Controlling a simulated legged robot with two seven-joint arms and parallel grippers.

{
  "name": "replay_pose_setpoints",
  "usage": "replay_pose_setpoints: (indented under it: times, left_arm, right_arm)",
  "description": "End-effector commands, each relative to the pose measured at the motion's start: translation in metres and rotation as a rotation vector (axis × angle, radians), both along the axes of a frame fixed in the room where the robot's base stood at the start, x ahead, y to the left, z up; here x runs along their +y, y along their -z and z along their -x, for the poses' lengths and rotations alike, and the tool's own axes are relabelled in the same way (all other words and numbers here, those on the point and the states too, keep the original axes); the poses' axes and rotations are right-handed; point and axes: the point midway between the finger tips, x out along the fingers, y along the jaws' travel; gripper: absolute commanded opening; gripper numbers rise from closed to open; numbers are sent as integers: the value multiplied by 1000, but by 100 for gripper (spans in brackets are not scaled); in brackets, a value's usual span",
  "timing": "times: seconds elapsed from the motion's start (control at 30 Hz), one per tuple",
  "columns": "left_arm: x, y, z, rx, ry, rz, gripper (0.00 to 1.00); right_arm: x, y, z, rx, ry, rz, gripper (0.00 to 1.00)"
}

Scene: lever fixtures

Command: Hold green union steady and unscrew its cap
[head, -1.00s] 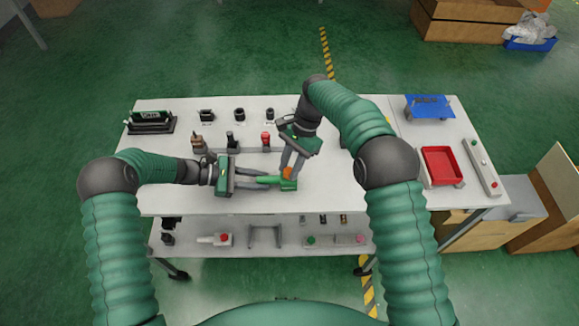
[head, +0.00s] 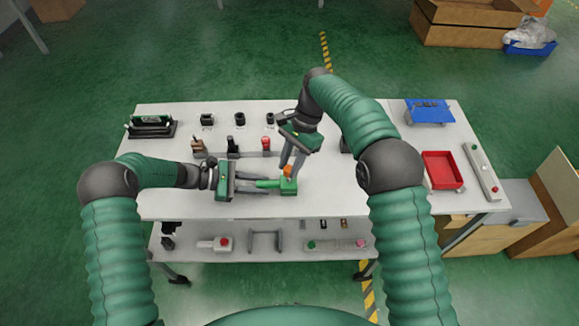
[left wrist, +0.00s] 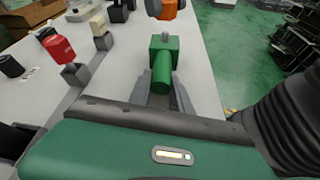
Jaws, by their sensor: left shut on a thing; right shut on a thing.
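The green union (head: 289,186) is a block with a round tube at its left, over the front part of the table. My left gripper (head: 263,186) is shut on this tube, one finger on each side, as the left wrist view also shows for the union (left wrist: 163,48). The orange cap (head: 288,170) is above the block, between the fingertips of my right gripper (head: 291,167), which is shut on it. In the left wrist view the cap (left wrist: 168,8) shows at the top edge, with a visible gap between it and the block. The right fingers partly hide the cap.
Red, black and brown fixtures (head: 266,145) stand in a row behind the grippers. A red tray (head: 442,170) and a blue stand (head: 429,111) are on the right of the table (head: 330,200). The table front is clear.

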Motion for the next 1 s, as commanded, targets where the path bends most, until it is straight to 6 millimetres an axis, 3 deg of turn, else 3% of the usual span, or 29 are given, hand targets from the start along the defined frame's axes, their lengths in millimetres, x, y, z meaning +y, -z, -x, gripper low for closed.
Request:
replay_pose_setpoints:
  times: [0.13, 0.37, 0.4, 0.57, 0.83, 1.0]
  left_arm:
    - [0, 0, 0, 0, 0, 0, 0]
    - [0, 0, 0, 0, 0, 0, 0]
    - [0, 0, 0, 0, 0, 0, 30]
    - [0, 0, 0, 0, 0, 0, 50]
    - [2, 0, 1, 1, 0, -1, 50]
    - [28, -10, 1, -1, -3, -2, 50]
  right_arm:
    - [0, -14, 0, -2, -1, 0, 0]
    - [0, -16, 0, 0, -1, 0, 0]
    - [0, -16, 0, 0, -1, 0, 0]
    - [0, -16, 0, 0, -1, 0, 0]
    - [0, -15, 0, 0, -1, 0, 0]
    - [0, -15, 0, 0, -1, 0, 0]
